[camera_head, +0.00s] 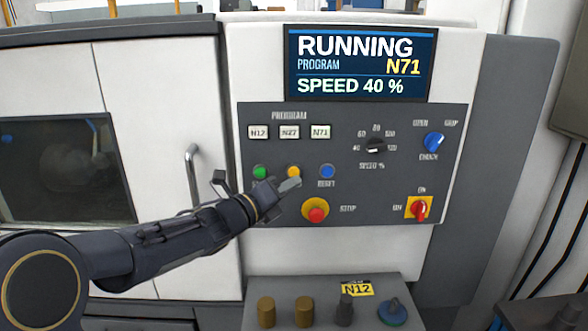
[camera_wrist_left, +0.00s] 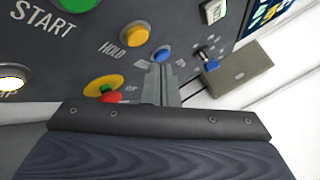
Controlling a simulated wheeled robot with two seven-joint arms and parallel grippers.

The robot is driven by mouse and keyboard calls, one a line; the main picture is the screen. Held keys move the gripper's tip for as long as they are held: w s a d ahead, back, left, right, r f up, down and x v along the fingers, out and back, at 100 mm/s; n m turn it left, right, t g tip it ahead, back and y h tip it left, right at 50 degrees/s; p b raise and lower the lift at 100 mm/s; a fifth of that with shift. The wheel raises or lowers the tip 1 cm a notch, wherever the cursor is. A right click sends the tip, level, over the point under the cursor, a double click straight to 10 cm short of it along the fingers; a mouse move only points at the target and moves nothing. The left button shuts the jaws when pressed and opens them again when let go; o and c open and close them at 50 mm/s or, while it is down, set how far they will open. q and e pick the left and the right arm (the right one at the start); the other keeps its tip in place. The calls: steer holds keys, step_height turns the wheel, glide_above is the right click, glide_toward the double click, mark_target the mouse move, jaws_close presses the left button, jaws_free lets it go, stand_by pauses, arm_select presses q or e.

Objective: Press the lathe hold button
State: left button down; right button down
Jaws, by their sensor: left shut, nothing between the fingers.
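The lathe's hold button is the round yellow one (camera_head: 294,171) in the middle of the button row; the left wrist view shows it as an orange-yellow button (camera_wrist_left: 134,34) beside the word HOLD. My left gripper (camera_head: 289,184) is shut and empty, its fingertips just below the hold button in the head view. In the left wrist view the closed fingers (camera_wrist_left: 164,78) point toward the panel, near the blue reset button (camera_wrist_left: 161,54). I cannot tell whether they touch the panel. The display (camera_head: 361,64) reads RUNNING, program N71, speed 40 %.
The green start button (camera_head: 260,172) is left of hold, and the red stop button (camera_head: 316,211) is just below right of my fingertips. A door handle (camera_head: 193,178) sticks out at left. A ledge with several knobs (camera_head: 304,312) stands below the panel.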

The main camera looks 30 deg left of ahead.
arm_select(q)
steer(key=shift+w+a, duration=0.5)
steer(key=shift+w, duration=0.3)
steer(key=shift+f, duration=0.1)
stand_by(1.4)
steer(key=shift+w+a, duration=0.25)
steer(key=shift+w, duration=0.15)
steer(key=shift+w+a+b, duration=0.2)
steer(key=shift+w+b, duration=0.1)
stand_by(0.8)
steer(key=shift+s+d, duration=0.1)
steer(key=shift+s+d+b, duration=0.35)
steer(key=shift+s+b, duration=0.25)
